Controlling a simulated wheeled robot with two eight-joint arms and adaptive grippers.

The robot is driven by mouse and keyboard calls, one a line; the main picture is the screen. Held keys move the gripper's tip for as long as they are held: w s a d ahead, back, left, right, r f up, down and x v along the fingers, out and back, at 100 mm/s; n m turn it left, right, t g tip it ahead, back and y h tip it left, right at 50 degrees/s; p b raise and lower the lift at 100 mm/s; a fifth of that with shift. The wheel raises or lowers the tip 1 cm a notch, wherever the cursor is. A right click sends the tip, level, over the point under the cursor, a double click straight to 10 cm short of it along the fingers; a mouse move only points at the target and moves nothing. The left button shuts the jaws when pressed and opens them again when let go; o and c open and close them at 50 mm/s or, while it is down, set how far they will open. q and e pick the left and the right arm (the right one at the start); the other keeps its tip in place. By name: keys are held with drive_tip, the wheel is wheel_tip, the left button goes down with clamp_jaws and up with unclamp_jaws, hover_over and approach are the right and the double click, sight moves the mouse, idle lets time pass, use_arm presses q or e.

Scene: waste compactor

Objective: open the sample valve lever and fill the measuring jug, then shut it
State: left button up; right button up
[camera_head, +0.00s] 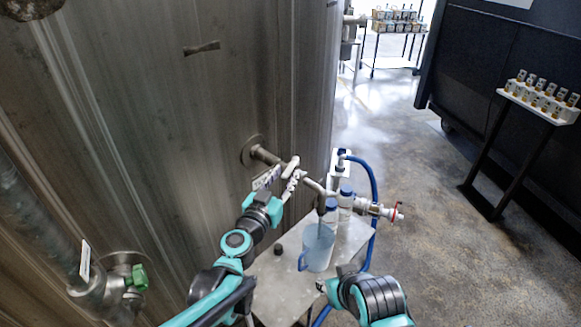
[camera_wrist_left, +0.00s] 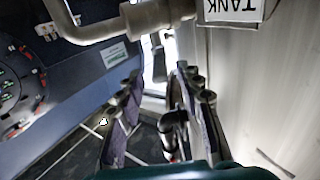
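The measuring jug (camera_head: 319,250) is light blue and see-through. It stands upright on a metal stand, handle to the left, below a dark spout (camera_head: 321,206) on the sample pipe (camera_head: 316,187). Whether it holds liquid is unclear. My left gripper (camera_head: 293,184) is at the pipe, left of the jug. In the left wrist view its fingers (camera_wrist_left: 158,105) are spread apart, with a grey lever-like piece (camera_wrist_left: 158,58) beyond the gap; contact is unclear. I cannot tell the lever's position. My right gripper (camera_head: 329,285) is low beside the jug, its fingers too small to read.
The metal stand (camera_head: 277,297) also bears blue-capped bottles (camera_head: 346,198). A blue hose (camera_head: 375,190) curves down its right side. A red-ringed fitting (camera_head: 397,212) juts right. The tank wall (camera_head: 160,130) closes off the left. Floor at right is open up to a bottle rack (camera_head: 540,105).

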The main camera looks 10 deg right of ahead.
use_arm(q)
drive_tip(key=v, duration=0.6)
idle(0.3)
drive_tip(key=s+a+f+n+g+y, duration=0.3)
drive_tip(key=s+a+f+g+y, duration=0.1)
drive_tip(key=s+a, duration=0.6)
drive_tip(key=s+a+f+n+g+y, duration=0.3)
drive_tip(key=s+a+f, duration=0.5)
drive_tip(key=a, duration=0.7)
drive_tip(key=s+g+y, duration=0.1)
drive_tip(key=s+y, duration=0.1)
drive_tip(key=shift+a+f+n+y, duration=0.2)
drive_tip(key=shift+a+n+y, duration=0.1)
drive_tip(key=shift+y, duration=0.1)
drive_tip(key=shift+w, duration=0.1)
idle(3.9)
